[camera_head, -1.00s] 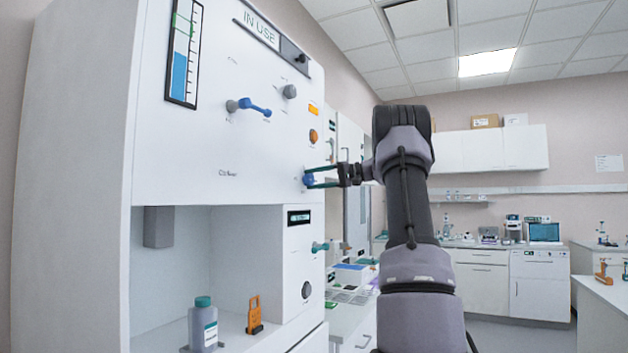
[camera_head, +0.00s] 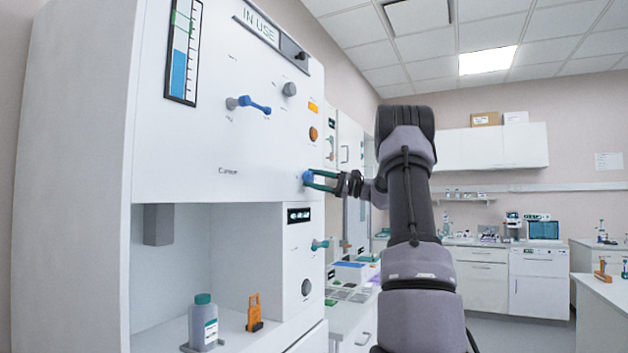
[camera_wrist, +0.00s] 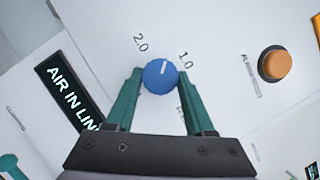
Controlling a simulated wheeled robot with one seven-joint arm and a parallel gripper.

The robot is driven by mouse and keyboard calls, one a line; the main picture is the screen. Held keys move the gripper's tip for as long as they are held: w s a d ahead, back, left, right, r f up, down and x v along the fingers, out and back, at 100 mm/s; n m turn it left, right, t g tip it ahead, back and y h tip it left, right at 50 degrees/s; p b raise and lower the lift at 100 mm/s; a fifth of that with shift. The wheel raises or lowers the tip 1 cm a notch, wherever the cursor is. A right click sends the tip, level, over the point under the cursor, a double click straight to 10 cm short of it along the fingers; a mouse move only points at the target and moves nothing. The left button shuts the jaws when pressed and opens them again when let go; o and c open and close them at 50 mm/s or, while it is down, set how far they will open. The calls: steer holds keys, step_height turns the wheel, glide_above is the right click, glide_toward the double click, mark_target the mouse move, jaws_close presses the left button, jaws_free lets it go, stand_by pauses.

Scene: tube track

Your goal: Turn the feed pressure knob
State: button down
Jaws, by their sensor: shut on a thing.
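The blue round knob (camera_wrist: 160,76) sits on the white panel in the wrist view. A white pointer line near its upper edge points between the printed 2.0 and 1.0, a little nearer 1.0. The knob also shows in the head view (camera_head: 308,178), at the panel's right edge. My gripper (camera_wrist: 160,78) has its two green fingers on either side of the knob, shut on it. In the head view my gripper (camera_head: 316,179) reaches the panel from the right. The knob's further scale marks are partly hidden.
An orange button (camera_wrist: 275,64) stands right of the knob and a dark AIR IN LINE display (camera_wrist: 72,92) lies left. On the panel are a blue-handled lever (camera_head: 252,105) and a gauge (camera_head: 184,52). A bottle (camera_head: 203,322) stands in the open bay below.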

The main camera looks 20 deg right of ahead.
steer(key=m+t, duration=0.1)
steer(key=m, duration=0.2)
steer(key=m+t, duration=0.1)
steer(key=m, duration=0.2)
steer(key=shift+s+a+f+t, duration=0.1)
steer(key=shift+f+t, duration=0.05)
steer(key=shift+t, duration=0.15)
steer(key=shift+s+f+m+t+h, duration=0.1)
steer(key=shift+m+t+h, duration=0.5)
steer(key=shift+m, duration=0.75)
steer(key=shift+m+t+h, duration=0.4)
steer(key=shift+m+t, duration=0.3)
steer(key=shift+m, duration=0.65)
steer(key=shift+a, duration=0.1)
steer(key=shift+c, duration=1.3)
jaws_free()
steer(key=v, duration=1)
steer(key=shift+s+d, duration=0.25)
steer(key=shift+f, duration=0.15)
